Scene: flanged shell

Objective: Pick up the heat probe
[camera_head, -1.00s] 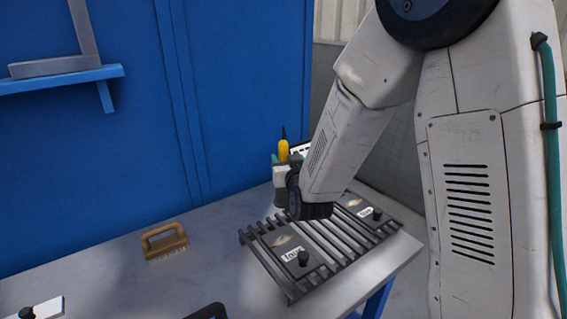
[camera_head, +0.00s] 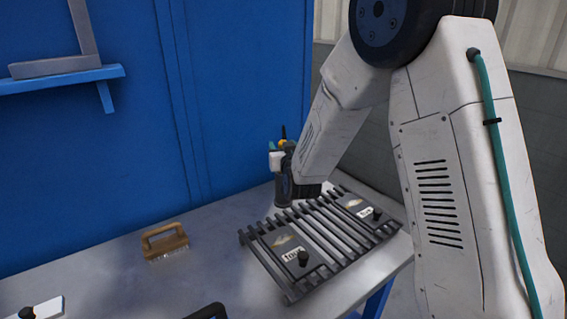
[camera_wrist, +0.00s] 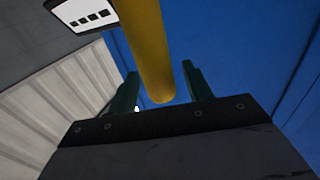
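The heat probe appears to be the yellow rod (camera_wrist: 152,50) with a rounded end, large in the wrist view. In the head view only a small yellow piece of the probe (camera_head: 283,132) shows above my wrist at the back of the table; the rest is hidden. My gripper (camera_wrist: 161,88) has two green fingers, one on each side of the rod's end in the wrist view. Gaps show on both sides, so the fingers are open. I cannot tell how deep the rod lies between them.
A white panel with black squares (camera_wrist: 88,14) is beside the rod. A slatted rack (camera_head: 330,238) carrying two dark plates with knobs lies in front of my wrist. A wooden brush (camera_head: 165,242) lies left on the grey table (camera_head: 110,270). A blue wall (camera_head: 100,170) stands close behind.

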